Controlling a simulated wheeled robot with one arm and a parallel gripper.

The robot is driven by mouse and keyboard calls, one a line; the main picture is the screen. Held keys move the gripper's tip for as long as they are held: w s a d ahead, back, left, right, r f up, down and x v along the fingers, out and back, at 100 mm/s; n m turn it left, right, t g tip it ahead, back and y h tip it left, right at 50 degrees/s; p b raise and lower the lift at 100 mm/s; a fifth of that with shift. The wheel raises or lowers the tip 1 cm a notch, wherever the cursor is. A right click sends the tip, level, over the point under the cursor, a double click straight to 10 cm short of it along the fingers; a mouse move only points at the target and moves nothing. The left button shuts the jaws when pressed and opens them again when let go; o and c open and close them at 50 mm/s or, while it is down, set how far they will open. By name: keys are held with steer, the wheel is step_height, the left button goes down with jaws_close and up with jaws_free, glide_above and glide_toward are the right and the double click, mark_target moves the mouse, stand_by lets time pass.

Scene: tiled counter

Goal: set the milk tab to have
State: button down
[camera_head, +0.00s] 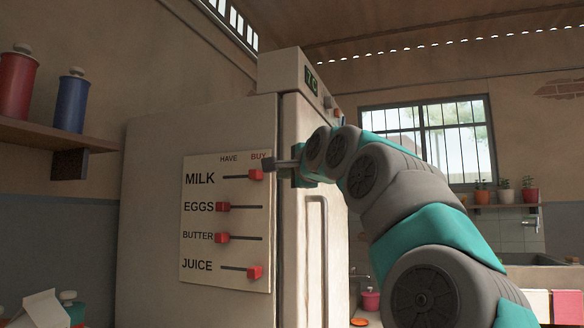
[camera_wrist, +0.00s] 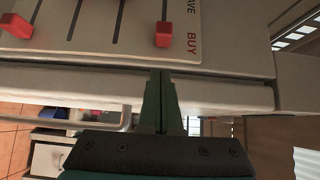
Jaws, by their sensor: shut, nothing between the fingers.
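The white list board (camera_head: 206,254) is on the side of the fridge, with HAVE at left and BUY at right. The red milk tab (camera_head: 256,175) is at the BUY end of its top slot; it also shows in the wrist view (camera_wrist: 163,34). My gripper (camera_head: 268,163) is shut and empty, just right of and slightly above the milk tab in the head view. In the wrist view its fingertips (camera_wrist: 161,74) point at the tab, with a visible gap between them.
The eggs tab (camera_head: 222,207) and butter tab (camera_head: 222,238) are at the HAVE end. The juice tab (camera_head: 255,272) is at the BUY end. The fridge (camera_head: 150,220) has a front door handle (camera_head: 311,255) below my arm. A shelf (camera_head: 60,138) with bottles is at left.

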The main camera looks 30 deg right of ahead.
steer(key=shift+w+a, duration=0.65)
steer(key=shift+w, duration=0.2)
steer(key=shift+w+a, duration=0.65)
steer(key=shift+w, duration=0.15)
steer(key=shift+w, duration=0.1)
steer(key=w+a, duration=0.4)
steer(key=w, duration=0.1)
steer(key=w+a, duration=0.1)
steer(key=w, duration=0.1)
steer(key=shift+w+a, duration=0.15)
steer(key=shift+a, duration=0.25)
steer(key=b, duration=0.2)
glide_toward(261, 176)
steer(key=w+a, duration=0.2)
steer(key=a, duration=0.2)
steer(key=shift+s+d+f, duration=0.1)
steer(key=shift+s, duration=0.85)
